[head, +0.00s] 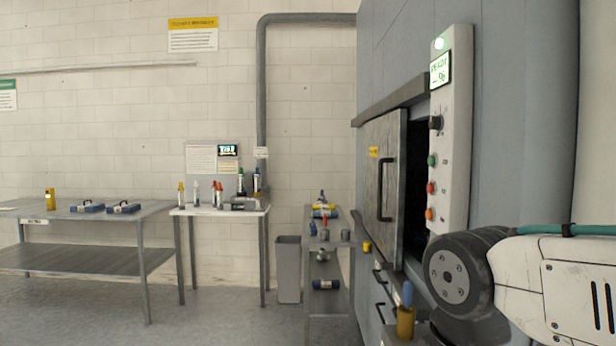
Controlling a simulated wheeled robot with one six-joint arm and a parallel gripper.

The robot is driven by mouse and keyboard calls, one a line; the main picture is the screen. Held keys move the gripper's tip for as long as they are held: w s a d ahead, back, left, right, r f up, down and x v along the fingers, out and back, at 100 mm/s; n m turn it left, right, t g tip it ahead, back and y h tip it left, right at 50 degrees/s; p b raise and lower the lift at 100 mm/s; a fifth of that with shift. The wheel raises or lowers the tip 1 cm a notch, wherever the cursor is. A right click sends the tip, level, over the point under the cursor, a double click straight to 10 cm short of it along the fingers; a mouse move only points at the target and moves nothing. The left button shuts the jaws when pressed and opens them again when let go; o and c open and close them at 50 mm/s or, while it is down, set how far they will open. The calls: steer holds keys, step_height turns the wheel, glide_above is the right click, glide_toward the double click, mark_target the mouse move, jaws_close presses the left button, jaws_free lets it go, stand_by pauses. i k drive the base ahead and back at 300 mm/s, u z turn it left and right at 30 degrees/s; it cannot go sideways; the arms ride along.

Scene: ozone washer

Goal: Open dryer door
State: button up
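The dryer (515,130) is a large grey cabinet filling the right of the head view. Its metal door (397,150) hangs below a horizontal rail (395,99) and has a black vertical handle (383,190) and a small yellow label. A dark gap (416,180) shows between the door's right edge and the control panel (450,150), so the door stands at least partly open; how far cannot be told. Part of my arm shows at the lower right, in front of the dryer. My gripper is out of the picture.
A narrow cart (330,243) with bottles stands left of the dryer, beside a grey bin (288,270). A small white table (220,211) and a long metal table (85,210) stand along the wall. The floor (215,315) at front left is clear.

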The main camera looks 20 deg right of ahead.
mark_target(385, 137)
steer(key=u, duration=0.8)
steer(key=i, duration=2.1)
steer(key=z, duration=0.7)
